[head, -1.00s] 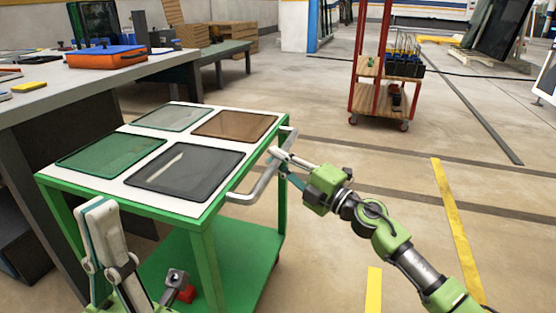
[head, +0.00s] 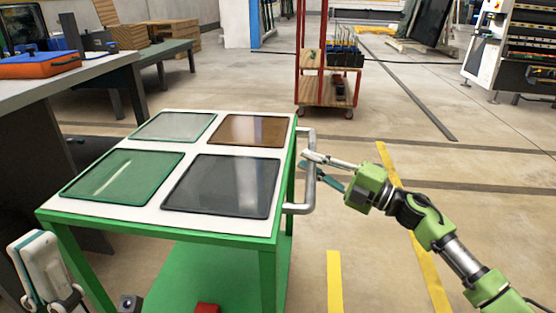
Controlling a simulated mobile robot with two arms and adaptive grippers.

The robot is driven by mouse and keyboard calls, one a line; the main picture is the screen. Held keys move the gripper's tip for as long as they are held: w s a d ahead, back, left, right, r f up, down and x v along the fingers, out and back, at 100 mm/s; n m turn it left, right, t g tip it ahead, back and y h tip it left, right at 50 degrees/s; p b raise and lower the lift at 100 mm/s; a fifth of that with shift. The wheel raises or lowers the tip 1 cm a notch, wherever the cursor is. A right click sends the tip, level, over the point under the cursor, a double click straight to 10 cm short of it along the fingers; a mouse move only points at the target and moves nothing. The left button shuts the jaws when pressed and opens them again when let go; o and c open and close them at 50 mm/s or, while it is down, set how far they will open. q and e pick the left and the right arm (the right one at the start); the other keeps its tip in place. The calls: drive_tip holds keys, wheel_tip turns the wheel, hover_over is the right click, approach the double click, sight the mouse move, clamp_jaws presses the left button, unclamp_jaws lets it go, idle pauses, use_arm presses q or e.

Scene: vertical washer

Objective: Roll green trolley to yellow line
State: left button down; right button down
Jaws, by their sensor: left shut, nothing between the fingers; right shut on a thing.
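The green trolley (head: 150,224) stands at the left centre, with a white top holding several coloured glass panels and a metal handle (head: 311,185) on its right side. My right gripper (head: 312,165) is shut on that handle. My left gripper (head: 38,265) is shut and empty at the lower left, near the trolley's front left corner. A long yellow line (head: 418,252) runs along the floor to the right of the trolley, partly hidden behind my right arm. A shorter yellow strip (head: 335,280) lies nearer the trolley.
A workbench (head: 75,75) with an orange case (head: 38,64) stands at the left, close to the trolley. A red cart (head: 325,92) stands further back. A white cabinet (head: 515,50) is at the upper right. The floor right of the trolley is open.

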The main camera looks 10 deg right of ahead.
drive_tip(key=s+d, duration=0.3)
drive_tip(key=d, duration=0.6)
drive_tip(key=s+d+b, duration=0.1)
drive_tip(key=s+d, duration=0.2)
drive_tip(key=d, duration=0.6)
drive_tip(key=shift+d, duration=0.1)
drive_tip(key=c, duration=2)
unclamp_jaws()
drive_tip(key=shift+o, duration=0.2)
drive_tip(key=v, duration=1.2)
drive_tip(key=shift+f, duration=0.15)
